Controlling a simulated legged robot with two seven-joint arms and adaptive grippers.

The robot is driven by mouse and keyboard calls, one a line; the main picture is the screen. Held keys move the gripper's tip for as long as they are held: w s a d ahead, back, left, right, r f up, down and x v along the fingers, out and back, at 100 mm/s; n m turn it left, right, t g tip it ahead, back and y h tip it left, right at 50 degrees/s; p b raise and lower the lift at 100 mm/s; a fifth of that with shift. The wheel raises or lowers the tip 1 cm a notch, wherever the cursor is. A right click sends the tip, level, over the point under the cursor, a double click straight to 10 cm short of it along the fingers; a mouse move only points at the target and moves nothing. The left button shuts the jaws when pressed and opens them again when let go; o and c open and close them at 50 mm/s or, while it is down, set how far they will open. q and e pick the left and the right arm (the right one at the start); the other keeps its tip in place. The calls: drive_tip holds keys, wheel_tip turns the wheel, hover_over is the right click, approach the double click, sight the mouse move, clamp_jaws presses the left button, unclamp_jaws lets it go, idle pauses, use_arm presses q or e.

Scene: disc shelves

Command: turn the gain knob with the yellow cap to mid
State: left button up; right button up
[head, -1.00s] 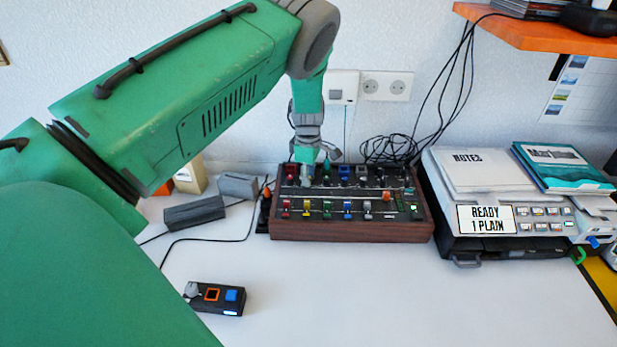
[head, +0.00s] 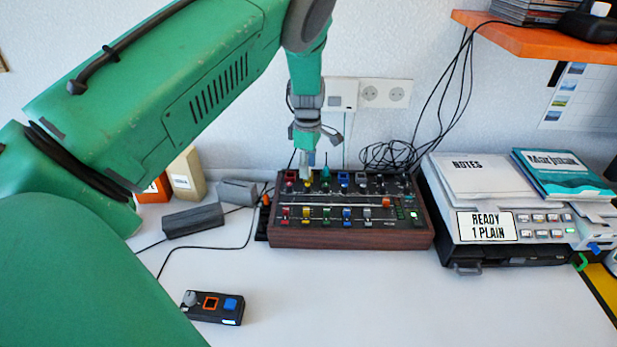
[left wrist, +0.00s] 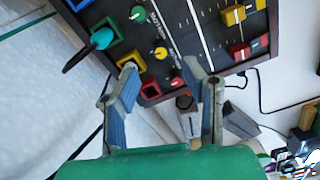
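The mixer panel (head: 350,238) is a dark box with wooden sides in the middle of the desk. A small round yellow-capped knob (head: 308,183) shows in its back part. It also shows in the left wrist view (left wrist: 160,53), between a green and a red round knob. A square yellow piece (left wrist: 135,61) sits beside it, close to one fingertip. My left gripper (head: 309,167) points down above the yellow pieces. In the left wrist view my left gripper (left wrist: 170,75) is open, its blue-padded fingers apart with nothing between them. My right gripper is not in view.
A small button box (head: 213,306) lies at front left, a label machine (head: 487,226) at right.

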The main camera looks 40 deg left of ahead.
sight(308, 184)
use_arm(q)
drive_tip(key=shift+d+r, duration=0.1)
drive_tip(key=shift+r, duration=0.55)
drive_tip(key=m, duration=0.2)
drive_tip(key=r+m, duration=0.1)
drive_tip(key=m, duration=0.1)
drive_tip(key=shift+r, duration=0.15)
wheel_tip(308, 184, up, 5)
drive_tip(key=m, duration=1.6)
wheel_tip(308, 184, down, 14)
drive_tip(key=shift+r, duration=0.1)
clamp_jaws()
